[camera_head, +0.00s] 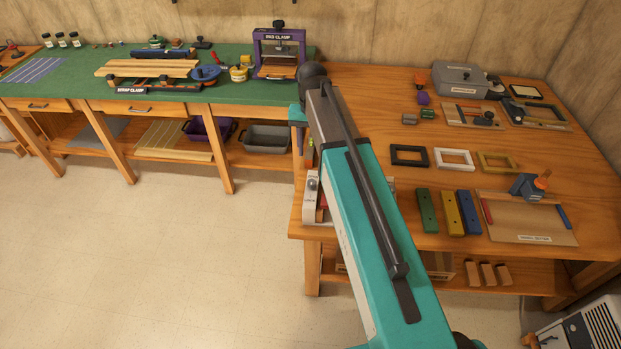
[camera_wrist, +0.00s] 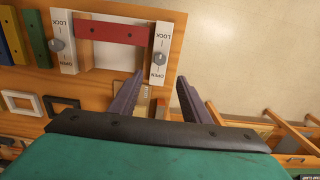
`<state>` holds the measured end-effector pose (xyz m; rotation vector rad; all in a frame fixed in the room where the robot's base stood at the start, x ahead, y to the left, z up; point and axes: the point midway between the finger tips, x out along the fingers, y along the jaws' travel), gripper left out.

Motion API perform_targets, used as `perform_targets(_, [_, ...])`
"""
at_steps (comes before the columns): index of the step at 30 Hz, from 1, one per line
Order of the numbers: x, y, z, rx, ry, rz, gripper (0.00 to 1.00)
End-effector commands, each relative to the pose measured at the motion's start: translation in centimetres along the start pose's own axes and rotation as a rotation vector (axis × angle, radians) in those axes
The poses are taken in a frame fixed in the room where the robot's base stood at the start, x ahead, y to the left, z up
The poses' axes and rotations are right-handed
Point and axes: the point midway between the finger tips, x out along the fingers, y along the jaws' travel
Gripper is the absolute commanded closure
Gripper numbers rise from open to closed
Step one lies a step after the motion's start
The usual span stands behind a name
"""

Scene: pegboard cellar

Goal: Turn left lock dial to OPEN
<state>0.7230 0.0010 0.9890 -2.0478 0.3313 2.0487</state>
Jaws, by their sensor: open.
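Two white lock plates marked LOCK and OPEN flank a red bar (camera_wrist: 110,29) in the wrist view, where the lettering is upside down. One grey lock dial (camera_wrist: 159,59) is on the plate at the right, by the table edge; in the head view it is the outer, left one (camera_head: 312,184). The other lock dial (camera_wrist: 57,45) is on the plate at the left. Both pointers are too small to read surely. My gripper (camera_wrist: 160,77) is open and empty, its purple fingers apart just short of the right-hand dial. My arm hides much of the lock in the head view.
Green, yellow and blue blocks (camera_head: 448,212) and several frames (camera_head: 454,159) lie on the wooden table right of my arm. A green-topped bench (camera_head: 60,62) runs along the back wall. The floor (camera_head: 150,260) at left is clear.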

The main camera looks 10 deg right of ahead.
Motion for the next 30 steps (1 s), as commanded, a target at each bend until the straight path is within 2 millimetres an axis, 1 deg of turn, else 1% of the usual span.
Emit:
perform_targets(8, [1.9, -0.1, 0.1, -0.002, 0.0, 0.0, 0.57])
perform_targets(30, [9.5, -0.2, 0.1, -0.004, 0.0, 0.0, 0.57])
